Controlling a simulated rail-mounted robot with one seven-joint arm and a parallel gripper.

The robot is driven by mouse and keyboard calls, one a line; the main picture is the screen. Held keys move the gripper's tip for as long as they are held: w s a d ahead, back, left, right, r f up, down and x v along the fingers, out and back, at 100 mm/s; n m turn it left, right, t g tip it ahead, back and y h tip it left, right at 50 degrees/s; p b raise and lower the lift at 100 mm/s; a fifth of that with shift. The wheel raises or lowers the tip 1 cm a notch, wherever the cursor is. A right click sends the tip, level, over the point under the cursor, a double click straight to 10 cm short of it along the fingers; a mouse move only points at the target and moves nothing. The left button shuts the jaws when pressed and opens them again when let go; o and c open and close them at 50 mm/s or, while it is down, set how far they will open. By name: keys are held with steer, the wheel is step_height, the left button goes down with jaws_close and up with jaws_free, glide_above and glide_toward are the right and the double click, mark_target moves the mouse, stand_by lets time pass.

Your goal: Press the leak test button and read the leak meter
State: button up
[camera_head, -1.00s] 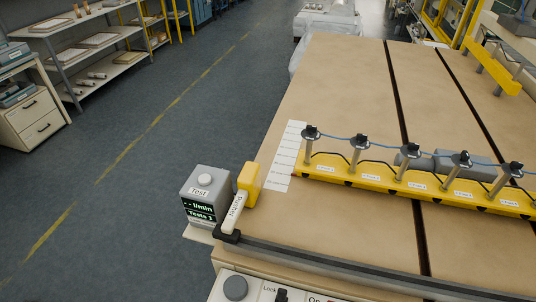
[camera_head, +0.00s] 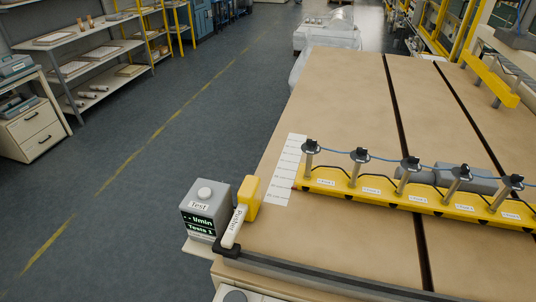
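The leak test box (camera_head: 207,210) is a grey block at the near left corner of the table. A round white button (camera_head: 204,193) stands on its top, above a label reading "Test". The leak meter (camera_head: 198,223) is the dark display on its front; it shows "- - l/min" and "Tests 1" in light letters, with no number before l/min. Nothing touches the button. My gripper is not in view.
A yellow-headed pusher (camera_head: 241,211) lies right beside the box. A yellow bar (camera_head: 380,193) with several upright posts and a blue hose crosses the tan table (camera_head: 345,105). Shelves (camera_head: 100,62) stand at the left, beyond open floor.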

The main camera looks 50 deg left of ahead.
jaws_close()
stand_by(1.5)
